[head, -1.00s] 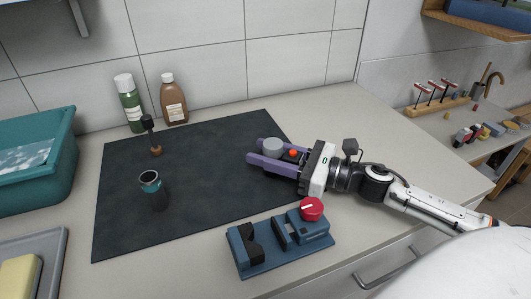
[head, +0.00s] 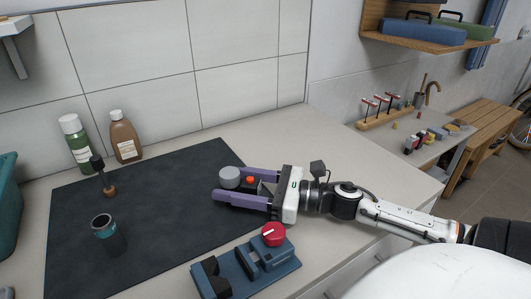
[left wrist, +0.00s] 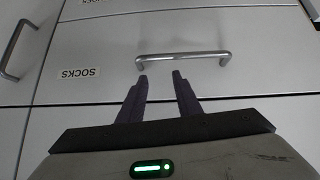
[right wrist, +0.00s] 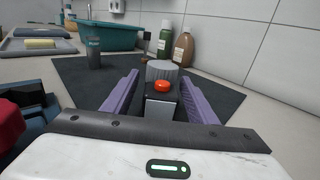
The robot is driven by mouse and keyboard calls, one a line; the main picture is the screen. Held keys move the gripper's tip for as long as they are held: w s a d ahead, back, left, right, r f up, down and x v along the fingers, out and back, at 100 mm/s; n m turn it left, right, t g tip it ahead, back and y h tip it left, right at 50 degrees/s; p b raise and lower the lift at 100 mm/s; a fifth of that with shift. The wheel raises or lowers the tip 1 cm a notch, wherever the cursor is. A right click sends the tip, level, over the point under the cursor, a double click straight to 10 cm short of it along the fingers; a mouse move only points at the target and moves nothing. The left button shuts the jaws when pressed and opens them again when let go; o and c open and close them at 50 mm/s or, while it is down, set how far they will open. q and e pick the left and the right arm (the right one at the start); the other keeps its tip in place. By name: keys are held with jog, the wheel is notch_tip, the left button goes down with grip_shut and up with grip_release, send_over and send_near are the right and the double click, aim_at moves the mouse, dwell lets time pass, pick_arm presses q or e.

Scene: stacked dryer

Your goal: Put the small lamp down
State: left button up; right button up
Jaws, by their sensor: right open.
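The small lamp shows as a grey round head (head: 229,175) with a red button (head: 250,180) on a dark body. It is at the right part of the dark mat (head: 150,215). My right gripper (head: 214,182) is open, its purple fingers lying on either side of the lamp. In the right wrist view the lamp's grey body (right wrist: 159,110) and orange-red button stand between the spread fingers, with gaps on both sides. The lamp's underside is hidden. My left gripper (left wrist: 161,76) is open and empty in front of a drawer front with a metal handle (left wrist: 183,57).
A dark cup (head: 108,235), a brush-like tool (head: 105,178), a green bottle (head: 77,143) and a brown bottle (head: 125,136) stand left. The mat's middle is clear.

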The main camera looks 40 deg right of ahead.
aim_at(259, 188)
jog(key=v, duration=0.9)
jog(key=shift+s+d+b, duration=0.1)
jog(key=shift+s+b, duration=0.2)
jog(key=shift+s, duration=0.05)
jog(key=shift+c, duration=0.3)
dwell(0.8)
